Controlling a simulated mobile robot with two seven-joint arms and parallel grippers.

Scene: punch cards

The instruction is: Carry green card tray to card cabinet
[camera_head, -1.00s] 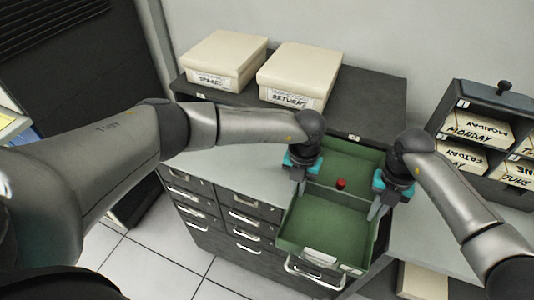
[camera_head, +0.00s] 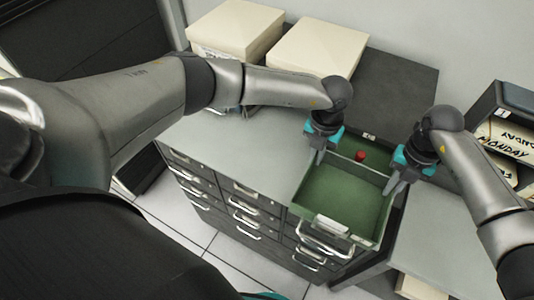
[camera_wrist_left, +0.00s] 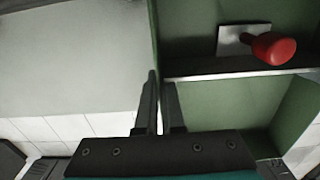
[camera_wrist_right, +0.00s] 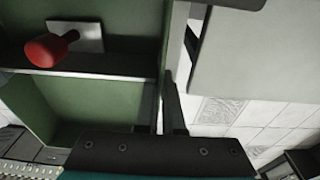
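The green card tray (camera_head: 340,198) sits at the right end of the card cabinet (camera_head: 225,205), its front flush or nearly flush with the cabinet's front. It is open-topped, with a crosswise divider, a red knob (camera_head: 361,155) behind it and a pale label on the front. My right gripper (camera_head: 394,186) is shut on the right wall, seen also in the right wrist view (camera_wrist_right: 170,105).
A dark rack (camera_head: 505,125) of cards stands at the right. The grey cabinet top (camera_head: 235,150) left of the tray is clear.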

